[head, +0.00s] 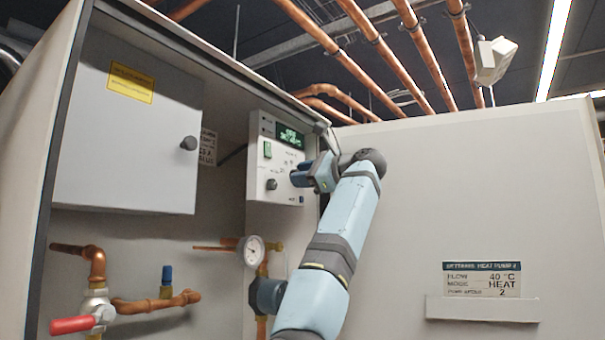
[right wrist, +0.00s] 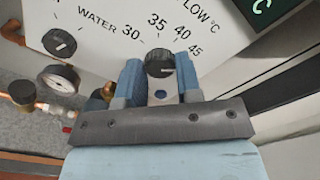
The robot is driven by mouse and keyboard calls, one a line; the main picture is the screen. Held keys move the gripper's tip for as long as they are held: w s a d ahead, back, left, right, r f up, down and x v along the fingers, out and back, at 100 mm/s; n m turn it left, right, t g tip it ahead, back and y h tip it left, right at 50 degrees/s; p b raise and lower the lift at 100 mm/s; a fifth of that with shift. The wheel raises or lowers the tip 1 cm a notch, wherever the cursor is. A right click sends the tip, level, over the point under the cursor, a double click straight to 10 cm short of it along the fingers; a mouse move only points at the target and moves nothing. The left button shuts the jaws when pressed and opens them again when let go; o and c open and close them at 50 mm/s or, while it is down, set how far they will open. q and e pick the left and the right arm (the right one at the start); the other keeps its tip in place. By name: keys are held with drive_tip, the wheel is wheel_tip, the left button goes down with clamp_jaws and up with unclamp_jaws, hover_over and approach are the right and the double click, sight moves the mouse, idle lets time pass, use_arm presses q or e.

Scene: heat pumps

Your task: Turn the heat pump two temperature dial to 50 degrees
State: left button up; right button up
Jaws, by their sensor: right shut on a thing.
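The control panel (head: 256,200) is white, with a lit green display (head: 290,137), inside the open cabinet. My right gripper (head: 299,177) is at the panel's right side and covers the dial there in the head view. In the right wrist view, the dark round flow temperature dial (right wrist: 160,62) sits between the two blue fingers, which are shut on it. Marks 30, 35, 40 and 45 show around it under "FLOW °C"; higher marks are hidden or out of view. I cannot clearly tell where its pointer stands. My left gripper is out of view.
A second knob (head: 271,184), marked "WATER" in the right wrist view, is left of the dial. A round gauge (head: 251,251), copper pipes and a red-handled valve (head: 72,325) are below. A sign (head: 481,279) reads flow 40 °C, mode heat.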

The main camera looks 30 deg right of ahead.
drive_tip(key=m+p, duration=0.1)
drive_tip(key=m, duration=0.4)
drive_tip(key=shift+f, duration=0.1)
idle(0.4)
drive_tip(key=o, duration=0.9)
drive_tip(key=shift+o, duration=0.2)
drive_tip(key=b+v, duration=0.4)
drive_tip(key=v, duration=1)
